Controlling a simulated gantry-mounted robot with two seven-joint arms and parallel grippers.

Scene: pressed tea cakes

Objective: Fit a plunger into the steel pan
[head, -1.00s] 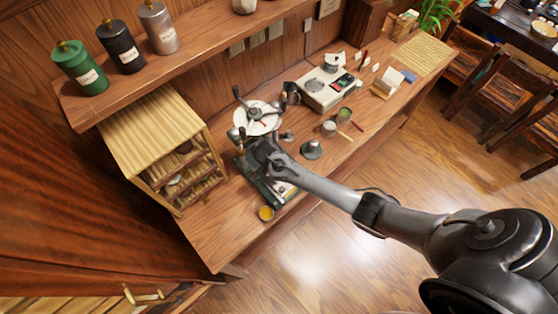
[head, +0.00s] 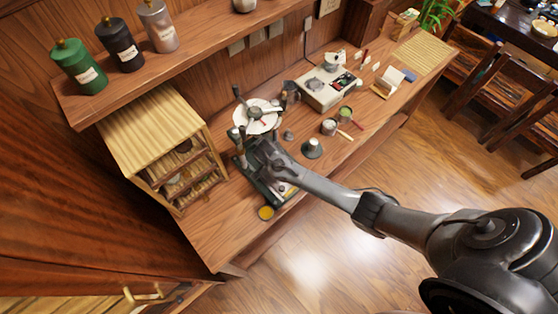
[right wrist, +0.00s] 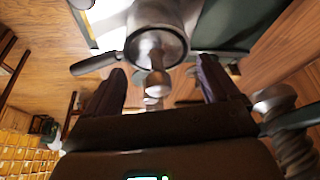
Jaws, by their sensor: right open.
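The steel pan (right wrist: 155,14) shows in the right wrist view as a round metal cup with a dark side handle (right wrist: 95,64). A metal plunger (right wrist: 156,80) with a rounded knob shows at the pan's mouth, between my fingers. It appears to sit inside the pan, but how deep I cannot tell. My right gripper (right wrist: 163,88) is open, with a finger on each side of the knob and visible gaps. In the head view my right gripper (head: 257,160) is over the green-based press (head: 252,187) and hides the pan. My left gripper is out of view.
A grey cone-shaped piece (head: 312,148) stands right of the press, with a small grey knob (head: 288,135) nearby. A slatted wooden cabinet (head: 150,125) stands left.

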